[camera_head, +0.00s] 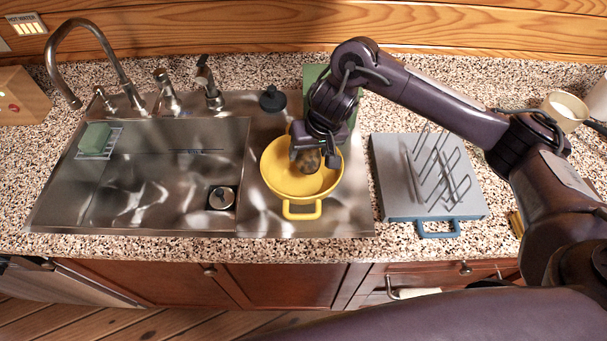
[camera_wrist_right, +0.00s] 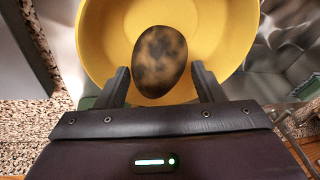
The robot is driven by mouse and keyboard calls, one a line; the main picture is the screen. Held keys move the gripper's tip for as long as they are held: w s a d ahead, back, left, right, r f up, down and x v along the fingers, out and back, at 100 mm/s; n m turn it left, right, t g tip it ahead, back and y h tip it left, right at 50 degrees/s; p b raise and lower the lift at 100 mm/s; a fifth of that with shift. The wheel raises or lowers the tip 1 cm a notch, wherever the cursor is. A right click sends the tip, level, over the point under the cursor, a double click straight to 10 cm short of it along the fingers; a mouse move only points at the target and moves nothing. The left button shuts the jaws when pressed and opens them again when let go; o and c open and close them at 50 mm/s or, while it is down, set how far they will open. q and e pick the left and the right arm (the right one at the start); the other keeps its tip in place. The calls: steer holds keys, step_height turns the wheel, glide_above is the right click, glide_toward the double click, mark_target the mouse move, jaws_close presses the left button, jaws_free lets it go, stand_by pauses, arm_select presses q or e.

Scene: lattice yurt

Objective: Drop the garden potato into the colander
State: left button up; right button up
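The garden potato (camera_head: 308,161), brown with dark blotches, shows over the inside of the yellow colander (camera_head: 275,185). In the right wrist view the potato (camera_wrist_right: 160,62) lies between and slightly beyond my fingertips, with yellow gaps on both sides. I cannot tell whether it touches the colander (camera_wrist_right: 100,40) floor. My right gripper (camera_head: 317,160) points down over the colander's bowl; in its wrist view the fingers (camera_wrist_right: 161,78) stand apart and do not appear to grip the potato. My left gripper is not in view.
The colander stands on the steel drainboard right of the sink basin (camera_head: 150,190). A grey rack tray (camera_head: 395,180) with a blue handle is to its right. A green object (camera_head: 314,75) and a dark round item (camera_head: 272,98) stand behind. A faucet (camera_head: 125,85) rises back left.

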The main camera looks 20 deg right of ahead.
steer(key=o, duration=0.4)
steer(key=p+v, duration=0.2)
steer(key=v, duration=0.6)
steer(key=shift+f, duration=0.1)
